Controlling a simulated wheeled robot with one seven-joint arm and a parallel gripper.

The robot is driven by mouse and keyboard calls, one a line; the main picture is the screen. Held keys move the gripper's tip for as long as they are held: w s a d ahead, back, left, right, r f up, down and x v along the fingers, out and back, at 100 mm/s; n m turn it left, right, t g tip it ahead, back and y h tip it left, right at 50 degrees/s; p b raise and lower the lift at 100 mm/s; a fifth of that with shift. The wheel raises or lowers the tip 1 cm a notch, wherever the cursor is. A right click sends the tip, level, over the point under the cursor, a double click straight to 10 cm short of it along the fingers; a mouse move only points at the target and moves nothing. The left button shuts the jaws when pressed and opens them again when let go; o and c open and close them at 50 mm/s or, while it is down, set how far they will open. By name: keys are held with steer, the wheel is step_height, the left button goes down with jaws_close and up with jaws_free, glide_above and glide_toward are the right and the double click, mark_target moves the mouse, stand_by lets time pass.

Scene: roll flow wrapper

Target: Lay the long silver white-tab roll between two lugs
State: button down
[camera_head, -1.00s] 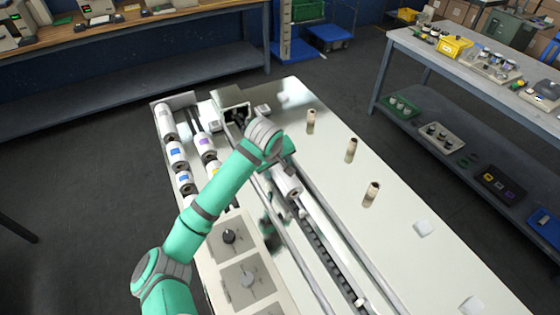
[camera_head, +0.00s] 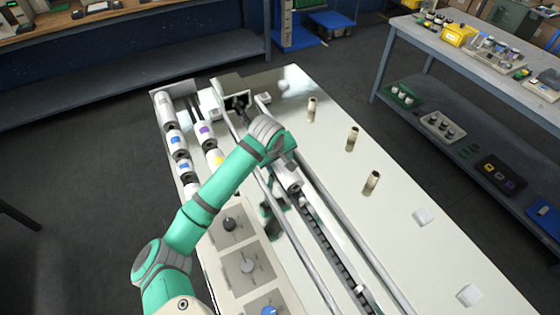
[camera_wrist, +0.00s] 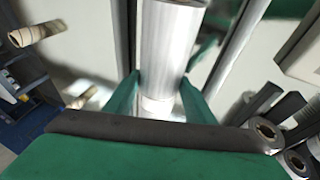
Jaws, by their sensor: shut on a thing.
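The long silver roll (camera_wrist: 172,45) is between my gripper's green fingers (camera_wrist: 160,92) in the wrist view, with a white part (camera_wrist: 158,105) at its near end. In the head view my arm covers the fingers. A silver cylinder (camera_head: 288,178), seemingly this roll, shows below my wrist, over the infeed lane with a dark chain (camera_head: 328,250). A small pale lug (camera_head: 361,290) stands on the lane toward the front, and a second small piece, perhaps a lug (camera_head: 302,203), is just in front of the cylinder. I cannot tell whether the roll touches the lane.
Rolls with blue, purple and yellow tabs lie in racks (camera_head: 174,140) at left. A panel with knobs (camera_head: 247,265) is at the lane's left. Metal rails flank the lane.

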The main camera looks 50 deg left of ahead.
steer(key=shift+s+a+f, duration=0.15)
steer(key=shift+s+f, duration=0.05)
steer(key=shift+f, duration=0.1)
steer(key=shift+f, duration=0.2)
steer(key=c, duration=0.7)
jaws_free()
steer(key=shift+w, duration=0.1)
steer(key=shift+c, duration=0.2)
steer(key=shift+f, duration=0.15)
steer(key=shift+d, duration=0.2)
